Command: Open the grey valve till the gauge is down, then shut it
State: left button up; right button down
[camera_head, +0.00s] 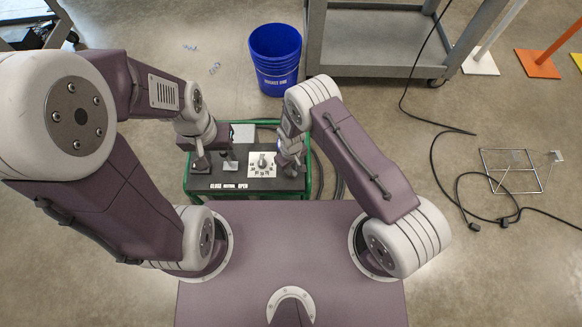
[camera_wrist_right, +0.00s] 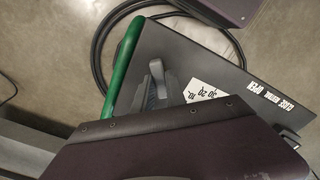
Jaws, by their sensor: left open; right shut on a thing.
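The cart's dark panel (camera_head: 225,184) carries a white plate (camera_head: 253,178) with number marks and a grey knob-like part (camera_head: 262,161) on it. My right gripper (camera_head: 291,165) is down at the panel's right end, beside this plate, and is shut on what looks like the grey valve, mostly hidden by the gripper. In the right wrist view its grey fingers (camera_wrist_right: 156,82) show beside the plate (camera_wrist_right: 201,91), which reads 10, 20, 30. My left gripper (camera_head: 201,166) is open over the panel's left end. The gauge reading is too small to tell.
A short dark lever (camera_head: 230,164) stands left of the plate, above the CLOSE, NEUTRAL, OPEN lettering. A green rail (camera_wrist_right: 124,62) edges the cart. A blue bucket (camera_head: 275,60) and a grey cart (camera_head: 375,45) stand behind. Black cable (camera_head: 437,125) lies on the right floor.

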jog(key=n, duration=0.5)
jog(key=shift+n, duration=0.3)
jog(key=shift+n+b, duration=0.4)
jog(key=shift+n, duration=1.9)
jog(key=c, duration=1.4)
grip_release()
jog(key=shift+o, duration=0.2)
notch_tip(320, 180, up, 8)
jog(key=shift+p, duration=1.1)
jog(key=shift+r, duration=0.5)
